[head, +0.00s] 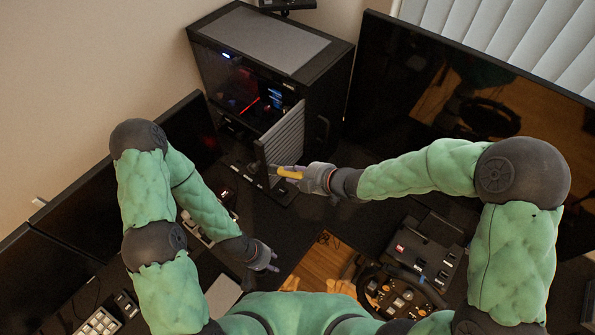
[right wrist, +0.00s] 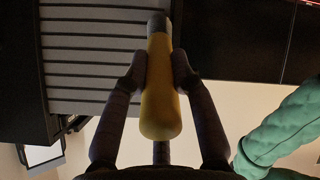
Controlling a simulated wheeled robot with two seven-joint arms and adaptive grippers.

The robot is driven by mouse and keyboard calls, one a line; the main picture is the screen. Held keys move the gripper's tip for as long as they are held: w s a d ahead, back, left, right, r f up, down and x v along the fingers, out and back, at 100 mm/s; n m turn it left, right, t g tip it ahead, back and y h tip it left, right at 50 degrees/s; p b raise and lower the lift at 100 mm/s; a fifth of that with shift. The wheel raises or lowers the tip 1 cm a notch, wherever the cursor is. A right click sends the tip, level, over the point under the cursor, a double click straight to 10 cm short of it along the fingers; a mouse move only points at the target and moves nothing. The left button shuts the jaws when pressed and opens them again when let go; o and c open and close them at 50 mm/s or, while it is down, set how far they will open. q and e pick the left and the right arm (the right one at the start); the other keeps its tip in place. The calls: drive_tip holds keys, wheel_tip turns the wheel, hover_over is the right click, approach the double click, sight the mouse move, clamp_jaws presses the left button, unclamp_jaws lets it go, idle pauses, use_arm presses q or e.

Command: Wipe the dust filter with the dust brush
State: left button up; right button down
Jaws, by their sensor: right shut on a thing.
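The dust brush has a yellow handle (head: 290,173) and a dark head end. My right gripper (head: 305,177) is shut on it, and the handle lies between the fingers in the right wrist view (right wrist: 160,85). The dust filter (head: 283,138) is a grey ribbed panel standing upright in front of the computer case. Its ribs fill the upper left of the right wrist view (right wrist: 85,55). The brush head is close to the filter's lower part; I cannot tell whether it touches. My left gripper (head: 272,262) hangs low over the desk, away from both; its finger opening is unclear.
The black computer case (head: 325,75) stands behind the filter. A large dark monitor (head: 450,90) stands at the right, with others (head: 180,130) at the left. A racing wheel (head: 390,295) and a black control box (head: 425,250) sit at the lower right.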

drive_tip(key=shift+d, duration=0.1)
drive_tip(key=shift+s+d+p, duration=0.35)
drive_tip(key=shift+s+d, duration=0.55)
drive_tip(key=shift+d, duration=0.3)
drive_tip(key=shift+s+d+p, duration=0.3)
drive_tip(key=shift+s+d, duration=0.55)
drive_tip(key=shift+d, duration=0.3)
drive_tip(key=shift+d, duration=0.1)
drive_tip(key=shift+s+d+p, duration=0.35)
drive_tip(key=shift+s+d, duration=0.55)
drive_tip(key=shift+d, duration=0.25)
